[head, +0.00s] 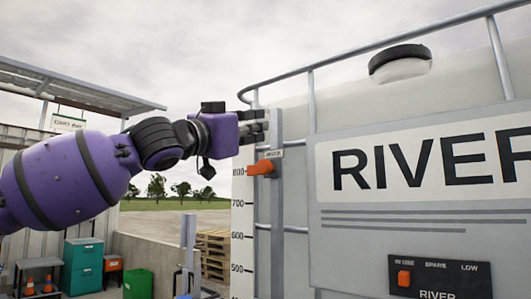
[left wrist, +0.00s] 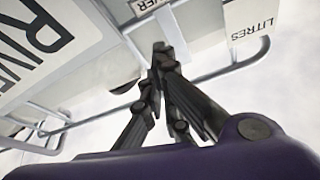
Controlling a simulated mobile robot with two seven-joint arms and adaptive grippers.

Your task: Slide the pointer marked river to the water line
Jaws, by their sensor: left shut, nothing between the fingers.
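The orange pointer (head: 261,168) sits on the upright rail (head: 276,205) at the tank's left edge, close to the 800 mark of the white scale (head: 240,220). A small tag is beside it; its word shows partly as "...VER" in the left wrist view (left wrist: 146,4). The pale tank (head: 450,80) carries a large RIVER sign (head: 420,165). I cannot make out a water line on it. My left gripper (head: 264,127) is just above the pointer, near the rail's top. Its fingers are shut and empty in the left wrist view (left wrist: 161,50). My right gripper is out of view.
A metal guard rail (head: 400,40) runs along the tank top, near my left gripper. A dark panel (head: 440,277) with an orange switch is low on the tank. Pallets (head: 215,253), a grey post and a low wall stand at left. Open air lies left of the scale.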

